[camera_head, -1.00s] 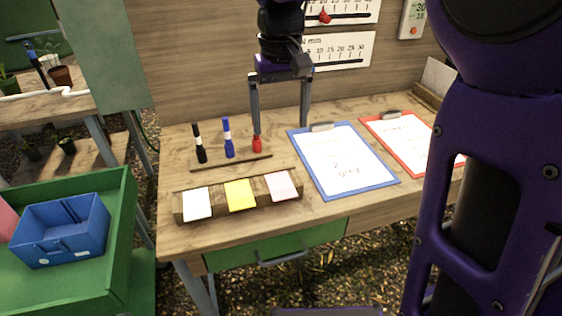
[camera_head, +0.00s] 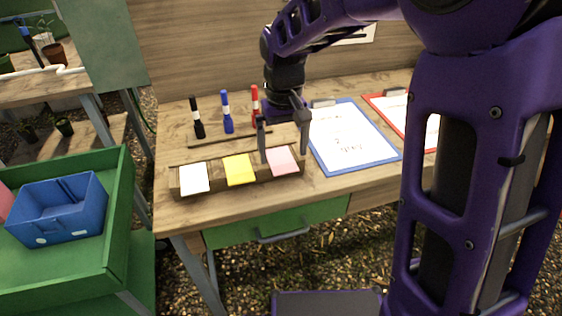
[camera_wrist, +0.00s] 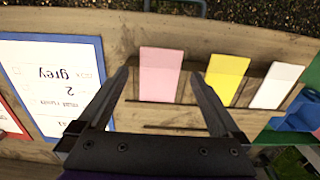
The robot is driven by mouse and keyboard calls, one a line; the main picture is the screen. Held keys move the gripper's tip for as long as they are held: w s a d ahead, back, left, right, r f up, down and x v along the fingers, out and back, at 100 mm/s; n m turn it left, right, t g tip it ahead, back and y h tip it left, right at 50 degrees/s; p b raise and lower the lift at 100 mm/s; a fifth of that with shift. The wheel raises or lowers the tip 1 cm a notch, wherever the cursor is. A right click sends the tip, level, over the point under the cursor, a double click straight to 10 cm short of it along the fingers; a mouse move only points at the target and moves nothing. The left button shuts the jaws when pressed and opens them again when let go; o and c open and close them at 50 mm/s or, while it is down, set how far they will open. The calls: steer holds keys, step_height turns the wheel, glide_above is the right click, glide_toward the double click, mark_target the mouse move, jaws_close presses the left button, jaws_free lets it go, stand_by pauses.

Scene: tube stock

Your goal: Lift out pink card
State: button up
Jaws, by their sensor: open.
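The pink card (camera_head: 282,160) stands tilted in the right slot of a wooden card holder (camera_head: 211,186) on the workbench. In the wrist view the pink card (camera_wrist: 160,72) lies between and beyond the fingertips. My gripper (camera_head: 283,155) is open and empty, with its fingers pointing down around the pink card's place in the head view. I cannot tell whether either finger touches the card. The yellow card (camera_head: 239,169) is in the middle slot and the white card (camera_head: 194,177) in the left slot.
Black, blue and red markers (camera_head: 227,112) stand in a rack behind the cards. A blue clipboard (camera_head: 353,137) and a red clipboard lie to the right. A green cart (camera_head: 75,265) with a blue bin (camera_head: 58,209) stands at left.

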mark_target(281, 160)
steer(key=shift+f, duration=1.1)
steer(key=c, duration=1.2)
